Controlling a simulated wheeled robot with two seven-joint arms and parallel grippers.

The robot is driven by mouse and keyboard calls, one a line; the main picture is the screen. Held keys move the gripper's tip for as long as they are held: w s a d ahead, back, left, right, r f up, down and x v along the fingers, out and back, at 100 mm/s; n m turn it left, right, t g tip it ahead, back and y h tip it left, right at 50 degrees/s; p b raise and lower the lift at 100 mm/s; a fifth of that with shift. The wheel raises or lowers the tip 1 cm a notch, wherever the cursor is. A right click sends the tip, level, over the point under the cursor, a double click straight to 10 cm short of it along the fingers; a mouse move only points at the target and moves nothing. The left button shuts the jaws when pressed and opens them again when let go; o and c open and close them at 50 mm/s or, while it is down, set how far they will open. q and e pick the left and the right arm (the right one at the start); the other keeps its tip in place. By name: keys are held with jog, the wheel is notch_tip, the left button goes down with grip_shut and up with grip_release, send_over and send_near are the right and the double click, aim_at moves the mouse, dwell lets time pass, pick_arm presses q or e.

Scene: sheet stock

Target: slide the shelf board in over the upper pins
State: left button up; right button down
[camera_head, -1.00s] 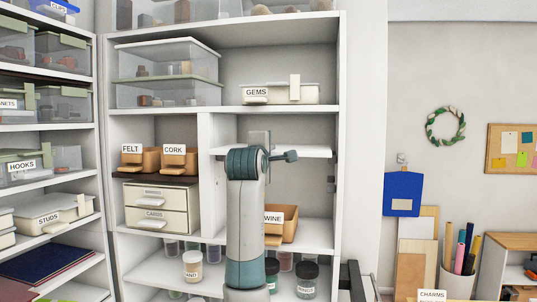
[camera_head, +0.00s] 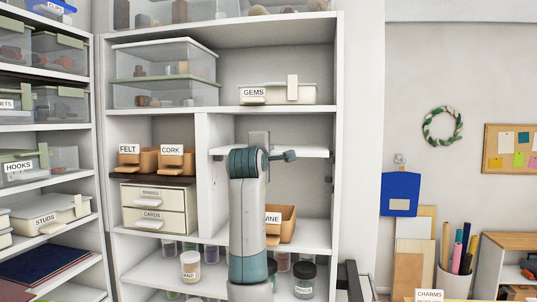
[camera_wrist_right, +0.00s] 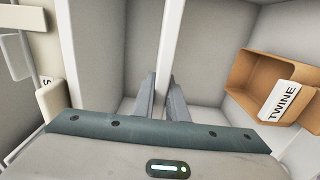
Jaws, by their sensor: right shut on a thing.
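The white shelf board (camera_head: 312,152) lies roughly level in the right bay of the tall white cabinet, below the GEMS shelf. In the head view it spans most of the bay's width, and my right wrist hides its middle. My right gripper is shut on the board, which shows as a white strip (camera_wrist_right: 172,40) in the right wrist view. The fingers (camera_wrist_right: 163,97) are on either side of it there. The upper pins cannot be made out clearly, so I cannot tell whether the board touches them. My left gripper is not in view.
The cabinet's divider (camera_head: 204,190) and right side wall (camera_head: 336,90) bound the bay. The GEMS box (camera_head: 277,94) stands on the shelf above. An open TWINE bin (camera_head: 286,222) stands below the board and shows in the right wrist view (camera_wrist_right: 258,75). Jars stand lower down.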

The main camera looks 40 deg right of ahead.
jog(key=shift+d+r, duration=0.1)
jog(key=shift+r, duration=0.05)
jog(key=shift+x, duration=1.4)
jog(key=c, duration=1.7)
grip_release()
jog(key=shift+s, duration=0.1)
jog(key=shift+f, duration=0.35)
jog(key=shift+r, duration=0.1)
